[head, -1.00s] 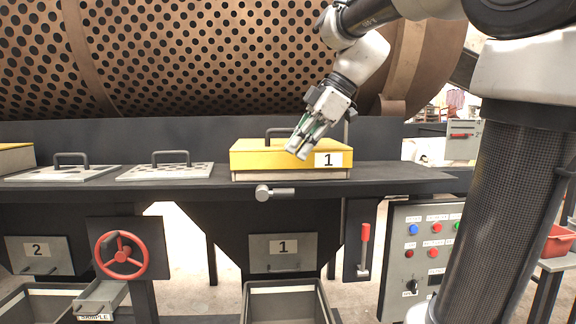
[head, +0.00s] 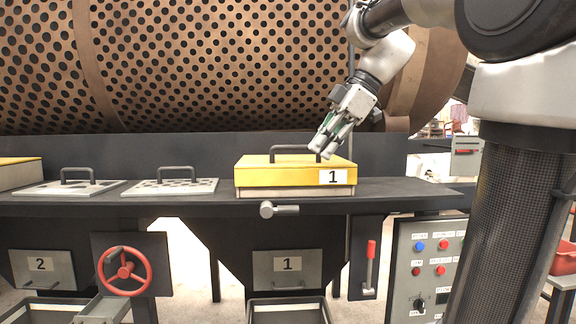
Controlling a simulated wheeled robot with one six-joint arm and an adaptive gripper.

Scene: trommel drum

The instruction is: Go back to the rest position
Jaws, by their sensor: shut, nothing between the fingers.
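My gripper (head: 323,153) is shut and empty. It hangs from my arm at the upper right, in front of the drum. In the picture its fingertips overlap the right part of the yellow-topped box (head: 262,176) labelled 1, near the box's black handle (head: 295,150). I cannot tell whether the fingertips touch the box.
The perforated drum (head: 220,60) fills the back. Two grey perforated lids (head: 200,187) with handles lie on the dark bench (head: 215,207). Below are a red handwheel (head: 124,271), a red-handled lever (head: 371,255), a button panel (head: 430,260) and bins. A red tray (head: 566,258) stands far right.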

